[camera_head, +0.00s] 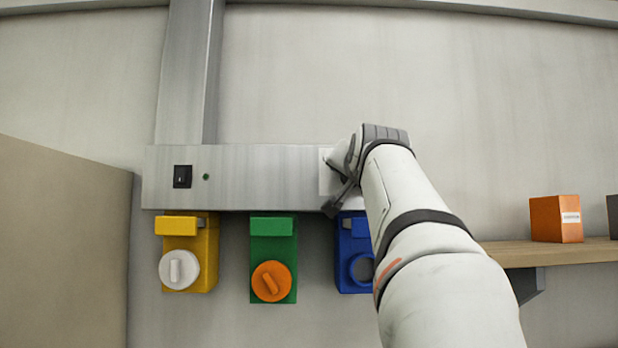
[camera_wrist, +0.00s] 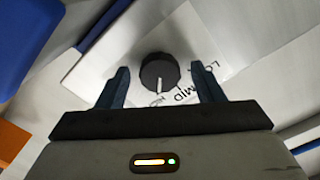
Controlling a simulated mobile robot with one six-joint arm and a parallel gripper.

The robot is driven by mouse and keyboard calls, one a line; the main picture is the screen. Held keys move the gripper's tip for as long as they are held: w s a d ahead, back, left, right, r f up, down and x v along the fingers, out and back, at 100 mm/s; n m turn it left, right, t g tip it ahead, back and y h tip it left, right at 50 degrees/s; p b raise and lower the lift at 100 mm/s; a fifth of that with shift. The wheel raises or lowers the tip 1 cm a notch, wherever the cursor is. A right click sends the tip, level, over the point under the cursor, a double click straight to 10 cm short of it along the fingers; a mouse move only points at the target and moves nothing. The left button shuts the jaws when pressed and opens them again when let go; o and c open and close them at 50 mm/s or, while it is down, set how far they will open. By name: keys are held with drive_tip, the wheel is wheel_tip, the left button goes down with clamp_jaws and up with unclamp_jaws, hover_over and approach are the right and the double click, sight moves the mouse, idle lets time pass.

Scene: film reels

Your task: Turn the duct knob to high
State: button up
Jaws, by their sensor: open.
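The duct knob (camera_wrist: 159,68) is a round black dial with a white pointer line, on a white label plate (camera_wrist: 95,68). In the wrist view its pointer points down towards my palm. My gripper (camera_wrist: 162,70) is open, with one finger on each side of the knob and gaps visible between. In the head view my gripper (camera_head: 342,188) is at the right part of the grey metal duct (camera_head: 260,178); the knob is hidden there behind my arm.
Below the duct hang a yellow box (camera_head: 205,255) with a white dial, a green box (camera_head: 286,246) with an orange dial, and a blue box (camera_head: 350,244) with a ring. A black switch (camera_head: 182,176) sits left. A shelf (camera_head: 560,252) holds an orange box (camera_head: 555,218).

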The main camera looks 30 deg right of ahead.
drive_tip(key=shift+s, duration=0.1)
drive_tip(key=b+v, duration=0.2)
drive_tip(key=v, duration=0.5)
drive_tip(key=shift+s+a+b, duration=0.2)
drive_tip(key=shift+s+b, duration=0.1)
drive_tip(key=shift+b, duration=0.05)
drive_tip(key=w+d+n+t+h, duration=0.1)
drive_tip(key=w, duration=0.1)
drive_tip(key=w+d+n+t+h, duration=0.1)
drive_tip(key=w+n, duration=0.1)
drive_tip(key=w+d+f+n+t+h, duration=0.1)
drive_tip(key=w, duration=0.2)
drive_tip(key=shift+w+d, duration=0.1)
drive_tip(key=shift+d, duration=0.1)
idle(0.4)
drive_tip(key=shift+c, duration=0.4)
